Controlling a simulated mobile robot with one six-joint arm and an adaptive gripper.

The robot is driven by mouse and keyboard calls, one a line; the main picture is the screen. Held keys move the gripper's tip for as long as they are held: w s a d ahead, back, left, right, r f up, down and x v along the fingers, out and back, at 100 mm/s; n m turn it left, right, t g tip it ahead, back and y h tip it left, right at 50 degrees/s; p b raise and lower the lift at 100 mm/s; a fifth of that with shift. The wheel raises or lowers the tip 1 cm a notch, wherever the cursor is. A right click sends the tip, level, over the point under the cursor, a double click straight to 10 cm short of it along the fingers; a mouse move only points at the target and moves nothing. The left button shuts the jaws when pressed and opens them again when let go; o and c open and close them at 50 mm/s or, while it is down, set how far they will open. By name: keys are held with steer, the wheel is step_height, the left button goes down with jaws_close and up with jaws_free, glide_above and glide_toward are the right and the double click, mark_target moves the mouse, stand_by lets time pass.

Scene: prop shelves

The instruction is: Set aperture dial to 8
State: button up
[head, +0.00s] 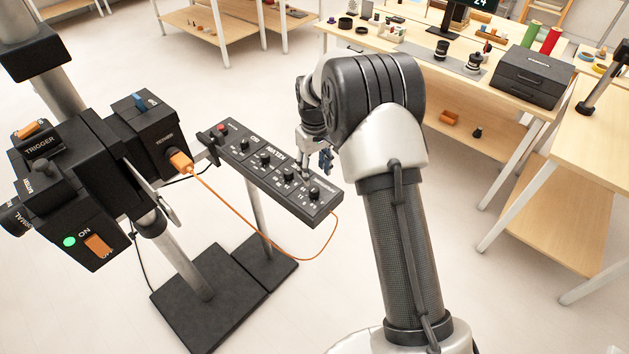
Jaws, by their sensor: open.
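A long black control panel (257,177) on a stand holds a row of dark knobs with small white markings. The knob nearest its right end (314,192) has small numbers around it. The lettering is too small to tell which knob is the aperture dial or where it is set. My gripper (317,160) is open, close to the panel's far right edge. It is partly hidden by my arm, and I cannot tell whether it touches the panel.
A black camera-like device (66,190) with switches and an orange plug (181,161) stands left of the panel. An orange cable (243,222) loops below the panel. A wooden table (420,62) with props stands behind, and another table (600,130) at right. Open floor lies between.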

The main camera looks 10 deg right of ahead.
steer(key=shift+r, duration=1.95)
